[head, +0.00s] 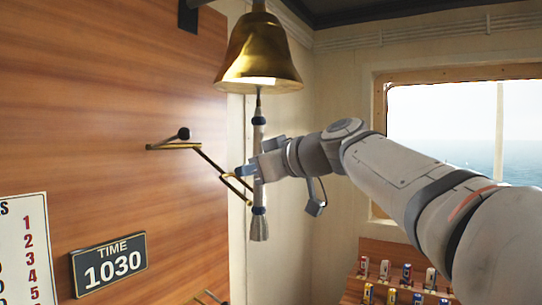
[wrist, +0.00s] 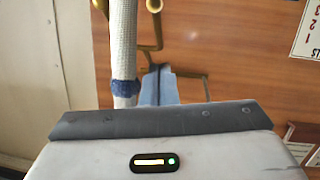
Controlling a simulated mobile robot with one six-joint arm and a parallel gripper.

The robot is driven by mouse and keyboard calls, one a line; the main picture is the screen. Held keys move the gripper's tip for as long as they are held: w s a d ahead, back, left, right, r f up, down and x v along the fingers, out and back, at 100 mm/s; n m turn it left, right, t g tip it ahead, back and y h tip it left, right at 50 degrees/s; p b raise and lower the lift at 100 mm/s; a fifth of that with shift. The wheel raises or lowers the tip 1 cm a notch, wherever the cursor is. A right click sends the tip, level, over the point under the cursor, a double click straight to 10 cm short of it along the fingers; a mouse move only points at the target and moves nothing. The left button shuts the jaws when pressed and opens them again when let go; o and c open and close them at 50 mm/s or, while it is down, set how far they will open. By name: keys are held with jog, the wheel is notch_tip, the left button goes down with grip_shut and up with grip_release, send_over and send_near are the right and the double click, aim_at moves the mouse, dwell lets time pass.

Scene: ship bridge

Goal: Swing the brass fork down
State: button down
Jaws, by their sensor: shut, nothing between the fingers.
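The brass fork (head: 208,160) is on an arm that slopes down and right from a pivot bar on the wood wall. Its two-pronged end is beside the bell rope (head: 259,212), just below my gripper. In the wrist view the fork's prongs (wrist: 156,28) show on either side of the rope (wrist: 123,45); whether they hold it is unclear. My gripper (head: 243,171) is shut and empty, close to the fork's end and the rope. Its blue fingers (wrist: 157,84) point toward the wall in the wrist view. My gripper partly hides the rope in the head view.
A brass bell (head: 259,50) hangs above the rope. A black knob (head: 184,133) stands by the pivot bar. A TIME 1030 sign (head: 109,264) and a numbered board (head: 22,245) are on the wall. Several small cans (head: 385,270) stand on shelves at lower right.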

jog(key=shift+w+a+f, duration=0.25)
jog(key=shift+f, duration=0.4)
jog(key=shift+w+a+f, duration=0.2)
jog(key=shift+w+f, duration=0.05)
jog(key=shift+f, duration=0.4)
